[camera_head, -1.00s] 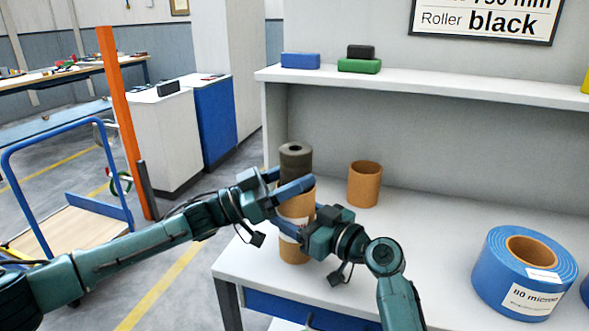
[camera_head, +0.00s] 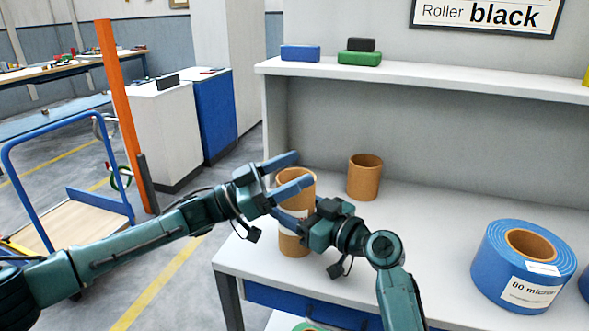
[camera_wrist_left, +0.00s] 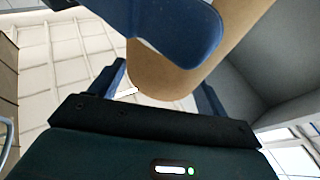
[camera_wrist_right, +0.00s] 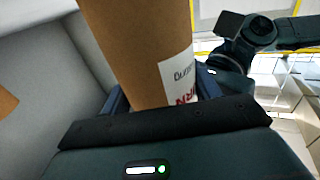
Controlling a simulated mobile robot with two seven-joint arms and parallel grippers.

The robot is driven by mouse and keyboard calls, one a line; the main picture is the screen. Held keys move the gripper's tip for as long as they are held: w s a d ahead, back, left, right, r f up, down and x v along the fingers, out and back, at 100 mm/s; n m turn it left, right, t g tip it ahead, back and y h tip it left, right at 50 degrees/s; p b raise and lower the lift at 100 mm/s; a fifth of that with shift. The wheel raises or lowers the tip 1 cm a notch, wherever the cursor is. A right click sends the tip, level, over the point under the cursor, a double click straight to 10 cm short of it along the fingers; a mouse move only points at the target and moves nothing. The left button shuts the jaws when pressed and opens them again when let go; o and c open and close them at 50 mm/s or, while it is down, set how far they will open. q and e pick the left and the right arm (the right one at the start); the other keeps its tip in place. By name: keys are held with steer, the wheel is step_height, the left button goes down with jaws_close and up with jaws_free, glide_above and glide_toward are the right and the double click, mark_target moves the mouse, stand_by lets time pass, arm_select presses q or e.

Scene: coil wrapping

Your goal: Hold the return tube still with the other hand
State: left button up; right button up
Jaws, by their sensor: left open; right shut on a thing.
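The return tube (camera_head: 295,245) is a brown cardboard cylinder with a white label, standing upright near the left end of the bench. My right gripper (camera_head: 292,220) is shut on it at about mid-height; its fingers are partly hidden. In the right wrist view the tube (camera_wrist_right: 135,45) stands between the fingers, with part of its label showing. My left gripper (camera_head: 284,174) is open at the tube's top, one finger crossing in front and the other behind. The tube also shows in the left wrist view (camera_wrist_left: 165,82); contact there cannot be told.
A shorter brown tube (camera_head: 365,178) stands behind, to the right. A large blue roll (camera_head: 490,265) lies at the right of the white bench (camera_head: 420,270). Small blue (camera_head: 300,53) and green (camera_head: 359,58) blocks sit on the shelf. Mid-bench is clear.

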arm_select(q)
steer(key=v, duration=1.1)
steer(key=shift+a, duration=0.1)
arm_select(e)
steer(key=o, duration=1.1)
